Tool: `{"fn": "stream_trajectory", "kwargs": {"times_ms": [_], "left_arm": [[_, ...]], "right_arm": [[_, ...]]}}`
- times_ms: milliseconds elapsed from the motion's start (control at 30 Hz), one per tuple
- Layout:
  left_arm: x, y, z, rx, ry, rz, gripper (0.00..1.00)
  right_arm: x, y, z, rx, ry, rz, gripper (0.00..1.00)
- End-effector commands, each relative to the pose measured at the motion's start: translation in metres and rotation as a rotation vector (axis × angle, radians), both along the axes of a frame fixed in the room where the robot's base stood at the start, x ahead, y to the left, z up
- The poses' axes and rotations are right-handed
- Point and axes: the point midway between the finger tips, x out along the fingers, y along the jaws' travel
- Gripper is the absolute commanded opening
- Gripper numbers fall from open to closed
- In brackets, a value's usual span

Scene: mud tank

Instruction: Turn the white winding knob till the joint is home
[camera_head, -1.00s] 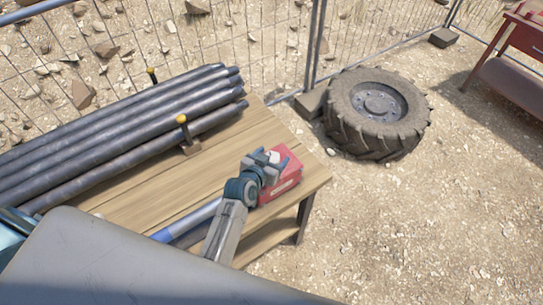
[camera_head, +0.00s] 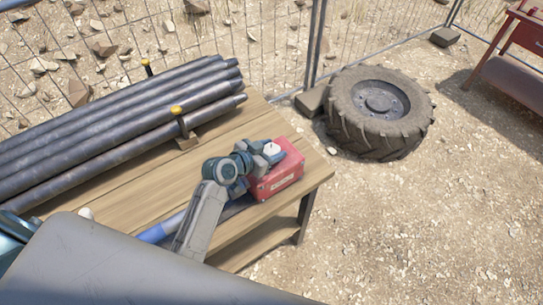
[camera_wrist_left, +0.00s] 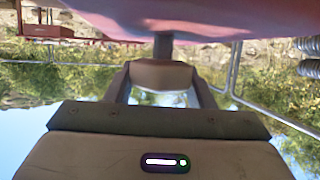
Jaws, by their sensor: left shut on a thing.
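The red box (camera_head: 277,178) sits at the right end of the wooden table, with a pale label on its front. The white winding knob (camera_head: 272,149) shows at the box's top, partly hidden by my gripper. My left gripper (camera_head: 264,156) reaches it from the left, low over the box, and is shut on the knob. In the left wrist view the box's red surface (camera_wrist_left: 150,14) fills the top, and a pale piece (camera_wrist_left: 160,74) lies between the fingers. A blue pipe (camera_head: 160,231) lies near the table's front edge, partly behind my arm. The joint cannot be made out.
Dark pipes (camera_head: 110,125) lie stacked on the wooden table (camera_head: 130,188), beside yellow-topped posts (camera_head: 177,111). A wire fence (camera_head: 255,45) stands behind. A large tyre (camera_head: 379,112) lies on the ground to the right. A red stand (camera_head: 515,45) is at far right. Open ground lies between.

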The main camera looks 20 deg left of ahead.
Motion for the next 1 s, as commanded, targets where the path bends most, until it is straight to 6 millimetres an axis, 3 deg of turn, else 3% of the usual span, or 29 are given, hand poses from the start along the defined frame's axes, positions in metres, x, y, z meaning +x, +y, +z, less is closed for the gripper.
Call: {"fn": "stream_trajectory", "kwargs": {"times_ms": [33,100,500,533,633,1000], "left_arm": [[0.0005,0.0014,-0.0052,0.004,-0.002,-0.026,0.26],[0.0000,0.0008,-0.0036,0.004,-0.001,-0.054,0.26],[-0.0011,0.0001,-0.0004,0.004,0.001,-0.080,0.26],[-0.0011,0.0001,-0.0004,0.004,0.001,-0.080,0.52],[-0.0011,0.0001,-0.0003,0.003,0.002,-0.079,0.70],[-0.0048,0.0032,0.0008,0.004,0.000,-0.078,0.70]], "right_arm": [[-0.0001,-0.0001,-0.0108,0.000,0.000,0.000,0.53],[-0.0002,-0.0001,-0.0143,0.000,0.000,0.000,0.53],[-0.0003,0.0001,-0.0147,0.000,0.001,0.000,0.53],[-0.0003,0.0001,-0.0147,0.000,0.001,0.000,0.53],[-0.0004,0.0001,-0.0147,0.000,0.001,0.000,0.53],[-0.0006,0.0002,-0.0176,0.000,0.001,0.000,0.53]]}}
